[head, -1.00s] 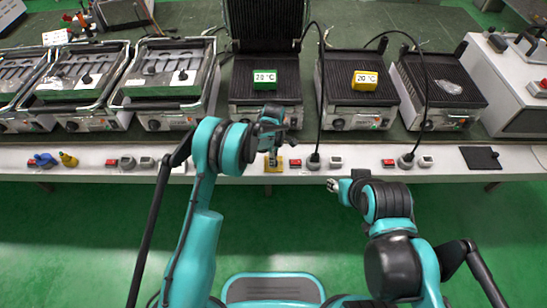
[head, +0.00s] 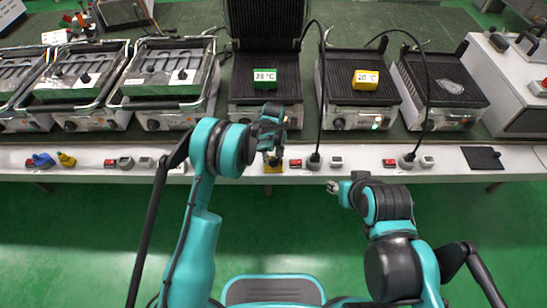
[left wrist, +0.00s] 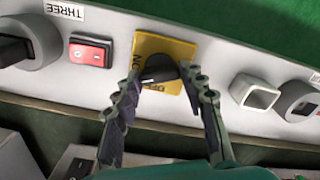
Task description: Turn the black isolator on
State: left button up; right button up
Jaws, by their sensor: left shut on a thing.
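The black isolator is a black knob (left wrist: 160,69) on a yellow plate (left wrist: 180,48) with partly hidden lettering, set in the white front panel. In the head view the yellow plate (head: 274,170) shows below my left gripper (head: 272,156). In the left wrist view my left gripper (left wrist: 166,78) has one finger on each side of the knob and is shut on it. The fingers hide part of the plate and lettering. My right gripper (head: 333,187) is in front of the panel, to the right, away from the isolator; its fingers are too small to read.
A red switch (left wrist: 91,50) and a socket (left wrist: 25,42) sit left of the isolator in the wrist view; a white-framed switch (left wrist: 255,92) sits to the right. Black cables hang nearby.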

aim_at(273, 159)
pick_arm(q)
jog(key=m, duration=0.5)
dwell(0.6)
jog(key=o, duration=1.2)
jog(key=shift+c, duration=0.2)
notch_tip(273, 159, up, 12)
